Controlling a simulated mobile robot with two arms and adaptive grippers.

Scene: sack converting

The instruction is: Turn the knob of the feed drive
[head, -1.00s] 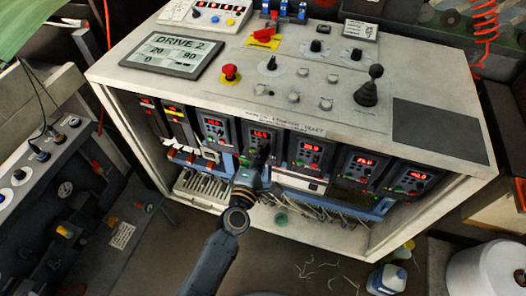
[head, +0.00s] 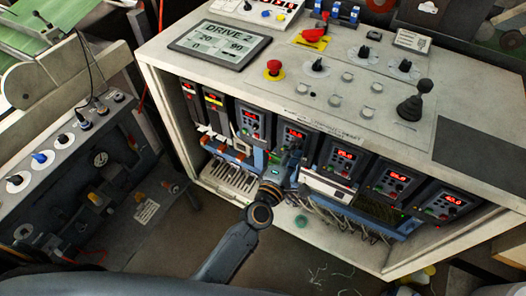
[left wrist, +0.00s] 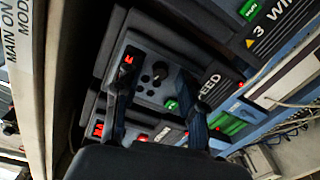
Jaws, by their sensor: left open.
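The feed drive (left wrist: 150,95) is a dark module labelled FEED in the left wrist view, with red digits, a green light and a round black knob (left wrist: 160,71). In the head view the drive with the lit red display (head: 294,134) stands behind my left gripper (head: 296,158), in the cabinet's row of drives. My left gripper's two fingers (left wrist: 156,78) are open and lie on either side of the knob in the left wrist view. Whether they touch it I cannot tell. In the head view the gripper hides the knob. My right gripper is not in view.
Neighbouring drives (head: 343,158) stand close on both sides. The cabinet top (head: 320,120) overhangs the row and carries a red stop button (head: 273,69), a joystick (head: 413,102) and a DRIVE 2 screen (head: 220,44). Loose wires hang below the drives.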

